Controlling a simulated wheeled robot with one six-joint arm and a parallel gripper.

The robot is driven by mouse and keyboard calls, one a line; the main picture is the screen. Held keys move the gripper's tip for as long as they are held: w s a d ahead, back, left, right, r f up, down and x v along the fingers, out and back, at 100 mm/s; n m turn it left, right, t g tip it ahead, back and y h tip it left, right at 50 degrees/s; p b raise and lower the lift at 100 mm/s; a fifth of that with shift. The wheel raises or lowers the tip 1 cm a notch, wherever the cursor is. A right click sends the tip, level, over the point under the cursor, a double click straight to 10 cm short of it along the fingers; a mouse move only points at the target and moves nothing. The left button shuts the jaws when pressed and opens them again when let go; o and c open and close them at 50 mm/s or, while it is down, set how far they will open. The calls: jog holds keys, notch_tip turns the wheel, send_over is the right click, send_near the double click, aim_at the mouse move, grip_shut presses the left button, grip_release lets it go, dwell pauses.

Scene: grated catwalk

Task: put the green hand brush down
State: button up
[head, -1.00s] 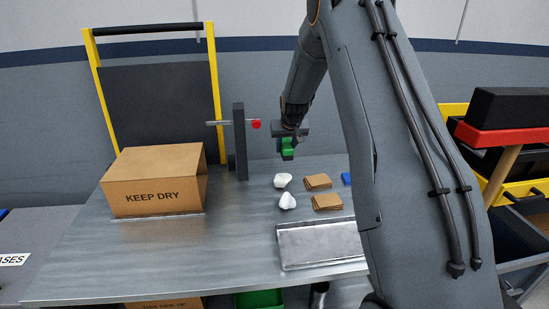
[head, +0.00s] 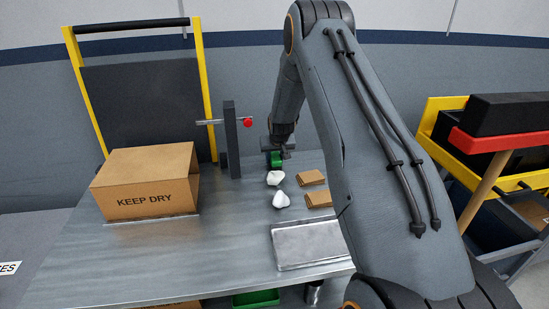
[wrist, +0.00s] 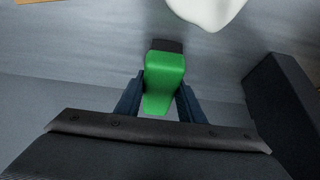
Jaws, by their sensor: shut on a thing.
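The green hand brush (wrist: 163,82) is between the two fingers of my gripper (wrist: 158,100) in the wrist view, with a dark part at its far end. In the head view the green brush (head: 276,159) shows small under my gripper (head: 278,150), near the back of the metal table (head: 190,255). My gripper is shut on it. The brush is low, close to the tabletop. I cannot tell whether it touches the table.
White lumps (head: 280,200) lie just in front of the brush, with brown folded pieces (head: 312,178) to their right. A dark post (head: 231,140) with a red-tipped rod stands left. A metal tray (head: 308,245) and a KEEP DRY carton (head: 145,182) are on the table.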

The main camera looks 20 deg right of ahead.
jog(key=shift+f, duration=0.3)
jog(key=shift+f, duration=0.1)
jog(key=o, duration=0.9)
jog(key=shift+o, duration=0.2)
jog(key=shift+r, duration=0.3)
jog(key=b+v, duration=0.3)
jog(key=v, duration=0.9)
jog(key=s+a+r+g, duration=0.1)
jog(key=s+a, duration=0.4)
jog(key=s, duration=0.7)
jog(key=s+a+r+n+g, duration=0.1)
jog(key=s+a, duration=0.4)
jog(key=s, duration=0.7)
jog(key=s+a+r+n+g+y, duration=0.1)
jog(key=s+a, duration=0.4)
jog(key=s, duration=0.8)
jog(key=shift+r+g, duration=0.55)
jog(key=shift+g, duration=0.15)
